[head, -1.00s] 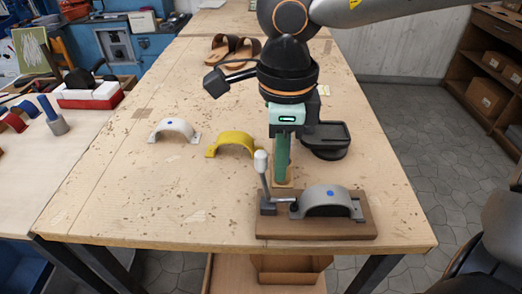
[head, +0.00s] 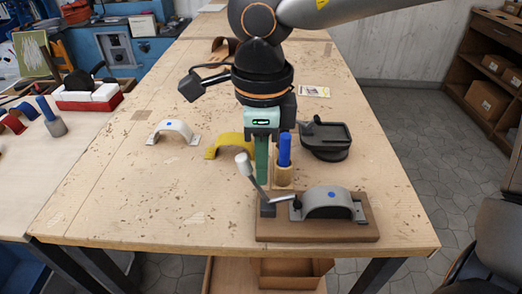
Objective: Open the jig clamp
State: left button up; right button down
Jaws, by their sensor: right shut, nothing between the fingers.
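The jig clamp is a wooden base (head: 320,231) near the front right of the table, with a grey metal arch (head: 328,205) marked by a blue dot. Its lever (head: 255,180), with a white knob, leans up and to the left from the pivot at the base's left end. My right gripper (head: 262,181) has green fingers pointing down, shut and empty. They are just right of the knob, close to the lever; I cannot tell whether they touch it. My left gripper is not in view.
A blue-handled tool in a wooden holder (head: 284,172) stands just right of the gripper. A yellow arch (head: 232,142) and a white arch (head: 172,131) lie to the left. A black tray-like stand (head: 326,140) is behind right. The front left tabletop is clear.

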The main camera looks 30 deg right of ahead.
jog(key=shift+w+a+f+b, duration=0.15)
jog(key=shift+w+a+b, duration=0.1)
jog(key=shift+a, duration=0.2)
jog(key=shift+w+a+f+b, duration=0.15)
jog(key=shift+w+a, duration=0.1)
jog(key=shift+a, duration=0.15)
jog(key=shift+r, duration=0.1)
notch_tip(320, 180, up, 7)
jog(key=d+p, duration=0.1)
jog(key=p, duration=0.4)
jog(key=shift+s+r, duration=0.15)
jog(key=shift+s, duration=0.15)
